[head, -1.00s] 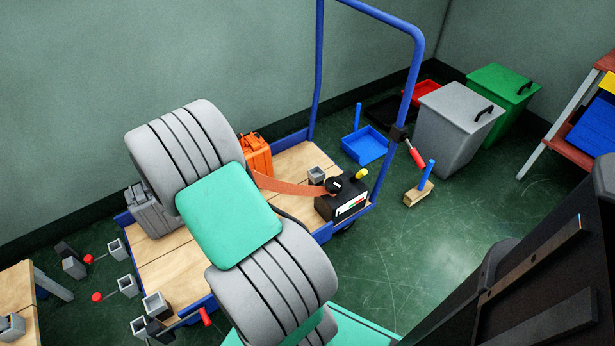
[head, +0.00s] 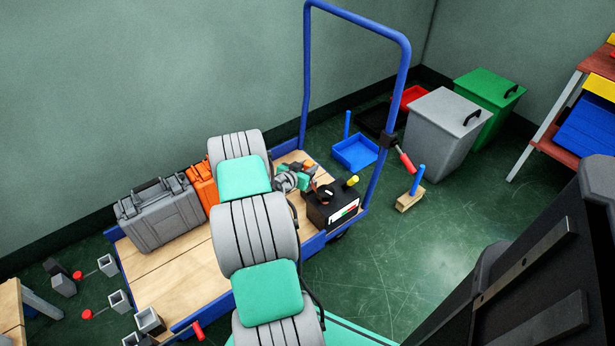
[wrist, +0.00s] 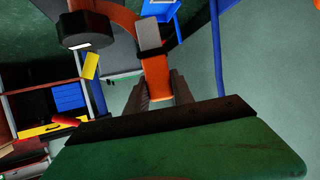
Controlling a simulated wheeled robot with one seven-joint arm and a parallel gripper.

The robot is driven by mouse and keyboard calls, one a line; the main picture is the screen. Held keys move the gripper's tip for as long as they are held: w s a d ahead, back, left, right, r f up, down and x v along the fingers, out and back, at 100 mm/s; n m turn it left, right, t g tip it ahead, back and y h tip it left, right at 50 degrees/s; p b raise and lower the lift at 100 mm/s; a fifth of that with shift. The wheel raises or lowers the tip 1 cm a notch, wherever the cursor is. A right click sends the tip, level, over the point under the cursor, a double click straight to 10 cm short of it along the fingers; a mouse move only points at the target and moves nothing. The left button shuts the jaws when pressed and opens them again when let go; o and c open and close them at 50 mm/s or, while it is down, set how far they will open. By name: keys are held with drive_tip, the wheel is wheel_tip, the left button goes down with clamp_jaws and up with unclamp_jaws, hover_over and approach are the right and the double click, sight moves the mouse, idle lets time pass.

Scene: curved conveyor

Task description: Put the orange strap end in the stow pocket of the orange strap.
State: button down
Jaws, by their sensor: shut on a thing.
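My gripper (head: 302,179) is above the cart deck, beside the black box (head: 333,208) with the dark round top and yellow knob. In the wrist view its fingers (wrist: 160,86) are shut on the orange strap (wrist: 155,70). The strap runs up from between the fingers toward the dark round part (wrist: 85,30). A grey block (wrist: 149,36) and a black band lie across the strap just beyond the fingertips. A short piece of orange shows at the black box in the head view. My arm hides the grey open-topped pocket on the deck, and I cannot make out the strap's tip.
An orange case (head: 203,184) and a grey case (head: 160,213) stand on the cart's left side. The blue push handle (head: 388,115) rises at its right end. Grey open-topped boxes (head: 108,265) stand at left. Bins (head: 441,130) stand behind right.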

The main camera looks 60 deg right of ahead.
drive_tip(key=shift+w+d+f+b, duration=0.6)
drive_tip(key=shift+d+f+b, duration=0.4)
drive_tip(key=shift+f, duration=0.8)
drive_tip(key=shift+w+d+f+b, duration=0.7)
drive_tip(key=shift+d+f, duration=0.65)
drive_tip(key=shift+f, duration=0.4)
drive_tip(key=shift+w+d+f+b, duration=0.55)
drive_tip(key=shift+d+f+b, duration=0.5)
drive_tip(key=shift+f, duration=0.75)
drive_tip(key=c, duration=1.1)
unclamp_jaws()
drive_tip(key=shift+d, duration=0.1)
